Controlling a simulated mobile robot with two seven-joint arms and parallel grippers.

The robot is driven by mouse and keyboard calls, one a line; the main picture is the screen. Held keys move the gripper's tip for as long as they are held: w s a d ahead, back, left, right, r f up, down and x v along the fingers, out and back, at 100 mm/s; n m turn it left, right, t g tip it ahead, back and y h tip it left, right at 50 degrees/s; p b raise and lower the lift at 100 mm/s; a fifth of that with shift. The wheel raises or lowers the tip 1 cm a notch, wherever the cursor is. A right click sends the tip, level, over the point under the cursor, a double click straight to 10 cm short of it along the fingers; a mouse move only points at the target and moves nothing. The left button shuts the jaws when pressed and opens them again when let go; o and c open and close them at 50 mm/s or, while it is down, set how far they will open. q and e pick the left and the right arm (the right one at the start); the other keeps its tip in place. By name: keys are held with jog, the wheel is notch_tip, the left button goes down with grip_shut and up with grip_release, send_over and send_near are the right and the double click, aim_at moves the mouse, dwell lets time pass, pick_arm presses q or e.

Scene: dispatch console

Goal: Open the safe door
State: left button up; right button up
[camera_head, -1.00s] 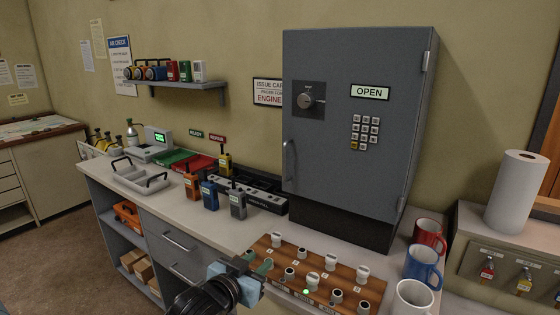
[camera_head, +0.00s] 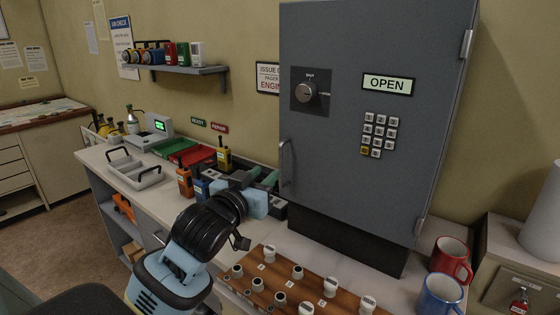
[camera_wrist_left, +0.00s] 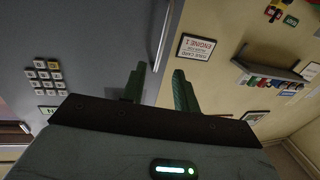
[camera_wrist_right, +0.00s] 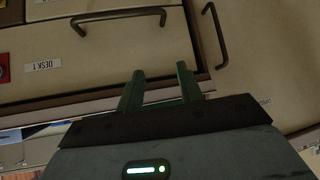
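The grey safe (camera_head: 350,160) stands on the counter with its door shut. Its door has a round knob (camera_head: 306,92), an "OPEN" sign (camera_head: 389,84), a keypad (camera_head: 379,135) and a vertical bar handle (camera_head: 286,163) at the left edge. My left gripper (camera_head: 268,178) is just left of the handle and slightly low, apart from it as far as I can tell. In the left wrist view its green fingers (camera_wrist_left: 159,88) are apart with nothing between them, and the safe door (camera_wrist_left: 95,45) fills the left. My right gripper (camera_wrist_right: 161,85) is open and empty, facing drawers; it is outside the head view.
Radios, including a yellow one (camera_head: 224,154), stand behind and left of my left gripper. A wooden board (camera_head: 300,287) with white knobs lies in front of the safe. Red (camera_head: 450,257) and blue (camera_head: 440,293) mugs stand at the right. A drawer handle (camera_wrist_right: 120,17) is near my right gripper.

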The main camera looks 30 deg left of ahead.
aim_at(280, 161)
pick_arm(q)
jog(key=shift+w+a, duration=0.2)
jog(key=shift+w, duration=1.75)
jog(key=shift+w+a, duration=0.2)
jog(key=shift+w, duration=1.75)
grip_shut()
